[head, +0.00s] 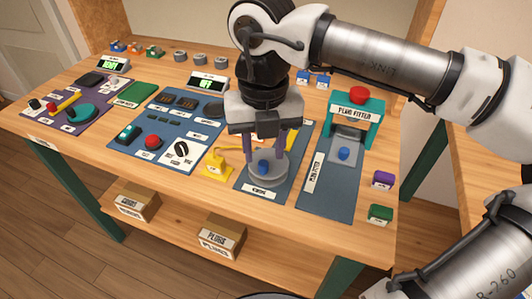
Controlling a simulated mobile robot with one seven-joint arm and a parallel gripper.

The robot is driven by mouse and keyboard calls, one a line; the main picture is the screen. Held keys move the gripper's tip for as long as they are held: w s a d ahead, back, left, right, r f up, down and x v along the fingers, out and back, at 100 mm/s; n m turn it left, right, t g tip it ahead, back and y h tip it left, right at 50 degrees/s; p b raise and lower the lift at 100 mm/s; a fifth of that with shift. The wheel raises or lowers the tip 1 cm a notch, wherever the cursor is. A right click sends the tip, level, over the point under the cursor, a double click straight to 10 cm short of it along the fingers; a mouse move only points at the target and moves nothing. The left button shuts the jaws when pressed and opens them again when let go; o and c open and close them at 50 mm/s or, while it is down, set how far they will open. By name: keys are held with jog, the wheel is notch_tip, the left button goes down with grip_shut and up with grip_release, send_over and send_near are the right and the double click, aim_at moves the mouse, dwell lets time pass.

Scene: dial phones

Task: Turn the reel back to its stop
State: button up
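A round grey reel (268,179) with a blue peg (263,168) on it sits on a blue-grey panel near the table's front edge, with a white label in front of it. My gripper (266,155) points straight down over the reel. Its two purple fingers stand apart, and their tips are at the reel's far part, behind the blue peg in the picture. I see nothing clearly held between them. Whether the tips touch the reel cannot be told. The back of the panel is partly hidden by my gripper.
Right of the reel is a green plug fitter (356,112) with a red knob. A yellow piece (216,163) stands close on its left. Further left are a switch panel (160,130) and a purple panel (72,112). Purple and green blocks (380,213) lie at the right edge.

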aim_at(264, 163)
jog(key=shift+r+p, duration=1.25)
jog(key=shift+r, duration=1.05)
jog(key=shift+r, duration=0.1)
